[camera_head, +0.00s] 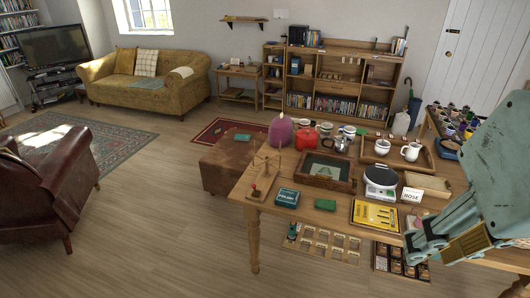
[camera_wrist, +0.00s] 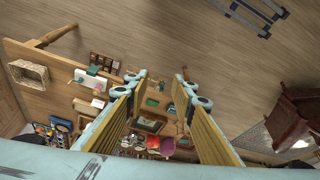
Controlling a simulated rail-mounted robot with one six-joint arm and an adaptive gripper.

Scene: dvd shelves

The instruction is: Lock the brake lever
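A small wooden device (camera_head: 257,187) with upright sticks and a dark red knob stands at the left end of the wooden table (camera_head: 232,190). It is too small to tell whether its knobbed part is the brake lever or how it is set. My gripper (camera_head: 412,248) is at the right front of the head view, above the table's front edge and well away from the device. In the wrist view my gripper (camera_wrist: 157,78) has its two yellow-padded fingers wide apart, with nothing between them. I cannot make out a lever in the wrist view.
A green box (camera_head: 286,198), a dark framed tray (camera_head: 326,171), a white scale (camera_head: 380,178), a yellow tool case (camera_head: 375,215) and a ROSE card (camera_head: 412,194) crowd the table. A red kettle (camera_head: 306,138) stands behind. Open floor (camera_head: 150,220) lies left of the table.

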